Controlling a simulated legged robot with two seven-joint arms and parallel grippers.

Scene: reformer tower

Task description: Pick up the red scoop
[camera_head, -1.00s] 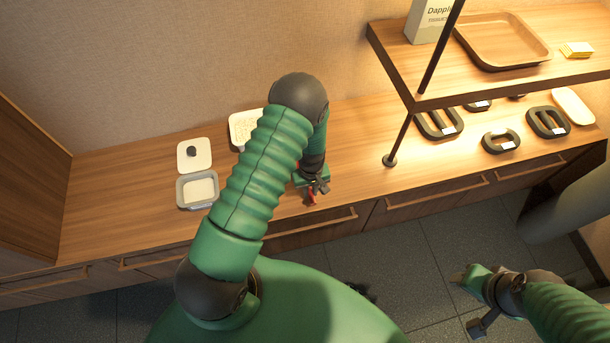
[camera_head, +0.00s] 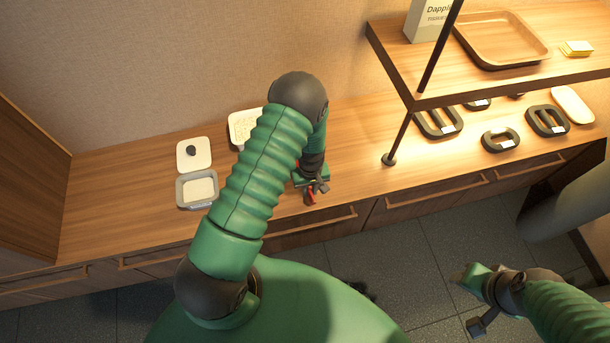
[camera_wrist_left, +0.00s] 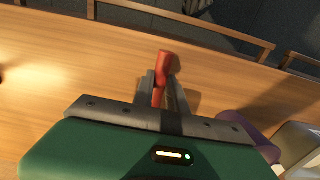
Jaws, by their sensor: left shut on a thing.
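The red scoop (camera_head: 310,195) is small in the head view, at the tip of my left gripper (camera_head: 317,187) near the counter's front edge. In the left wrist view its red part (camera_wrist_left: 163,68) stands between the fingers of my left gripper (camera_wrist_left: 166,88), which are shut on it. The rest of the scoop is hidden by the gripper. I cannot tell whether the scoop touches the counter.
A grey-rimmed container (camera_head: 198,189) and a white lid with a dark knob (camera_head: 194,154) are on the counter (camera_head: 130,200) at left. A white tray (camera_head: 244,127) is partly behind my arm. A raised shelf (camera_head: 400,60) on a dark post stands right, with dark holders (camera_head: 548,121) below.

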